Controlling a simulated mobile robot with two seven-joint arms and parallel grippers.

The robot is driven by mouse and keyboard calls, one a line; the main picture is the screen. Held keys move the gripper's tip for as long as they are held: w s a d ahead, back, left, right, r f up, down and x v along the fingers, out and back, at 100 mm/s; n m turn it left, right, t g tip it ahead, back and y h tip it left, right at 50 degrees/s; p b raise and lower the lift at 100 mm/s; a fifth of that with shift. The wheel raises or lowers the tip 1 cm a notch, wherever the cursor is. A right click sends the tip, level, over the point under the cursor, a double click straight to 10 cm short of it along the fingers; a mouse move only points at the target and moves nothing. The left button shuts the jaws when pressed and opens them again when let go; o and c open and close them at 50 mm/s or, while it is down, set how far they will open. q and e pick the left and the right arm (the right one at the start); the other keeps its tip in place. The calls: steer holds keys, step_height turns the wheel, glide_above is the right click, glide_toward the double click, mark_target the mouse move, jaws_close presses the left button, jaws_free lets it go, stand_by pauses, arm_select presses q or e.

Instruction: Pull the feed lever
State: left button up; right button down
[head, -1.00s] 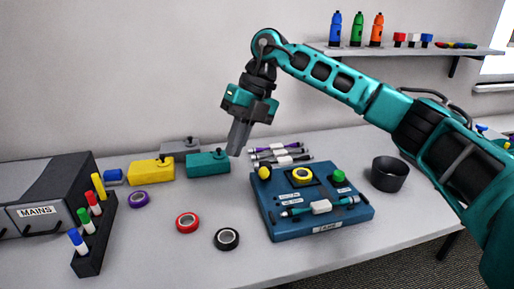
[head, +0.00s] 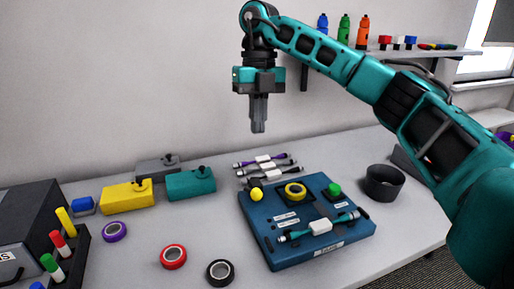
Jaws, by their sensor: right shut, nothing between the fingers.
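A blue station box (head: 262,236) sits on the table at right of centre. A yellow ball knob (head: 257,194) stands at its left back corner; it may be the feed lever's handle. My left gripper is out of view.
Several cables (head: 264,170) lie behind the box. Yellow (head: 126,199), teal (head: 190,186) and grey (head: 158,166) cases stand at left. Purple, red (head: 173,256) and black tape rolls lie in front. A dark bowl (head: 383,184) is at right. Marker rack (head: 66,262) at lower left.

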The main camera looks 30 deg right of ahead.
glide_toward(256, 189)
steer(key=f, duration=0.5)
steer(key=shift+s+a+f, duration=0.1)
steer(key=shift+s+a, duration=0.05)
steer(key=shift+s, duration=0.15)
steer(key=shift+s+a+f, duration=0.1)
steer(key=shift+f, duration=0.75)
steer(key=shift+b, duration=0.3)
